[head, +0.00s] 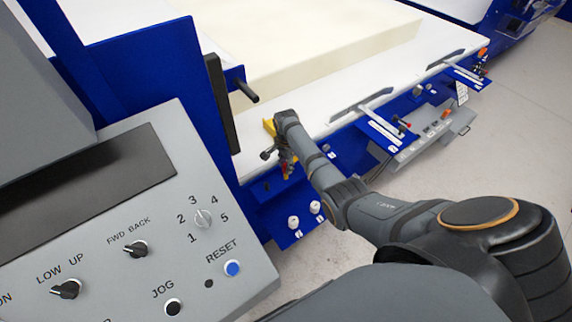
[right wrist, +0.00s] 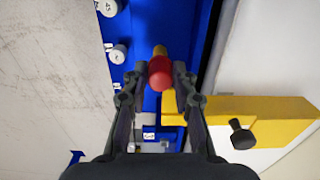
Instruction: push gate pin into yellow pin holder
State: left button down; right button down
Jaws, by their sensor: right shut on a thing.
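My right gripper (head: 285,160) comes in from the right in the head view and is at the machine's near edge, beside the yellow pin holder (head: 269,127). In the right wrist view, the gripper (right wrist: 159,76) has its two fingers closed on both sides of a round red head, the gate pin (right wrist: 160,73). A short yellow piece shows just beyond the red head. The yellow pin holder (right wrist: 265,108) spreads to the right of the fingers, with a black knob (right wrist: 241,134) on it. The pin's shaft is hidden behind its head, so its depth cannot be told. My left gripper is out of view.
A grey control panel (head: 120,215) with knobs and buttons fills the left. A large cream foam block (head: 330,50) lies on the white machine bed (head: 370,90). A black handle (head: 245,90) juts out above the gripper. White knobs (head: 293,222) sit below it on blue metal.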

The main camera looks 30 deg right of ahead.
jog(key=shift+f+b, duration=0.35)
jog(key=shift+f, duration=0.3)
jog(key=c, duration=1)
grip_release()
jog(key=shift+r+p, duration=3.05)
jog(key=shift+p, duration=0.2)
jog(key=shift+r, duration=0.15)
notch_tip(320, 180, up, 12)
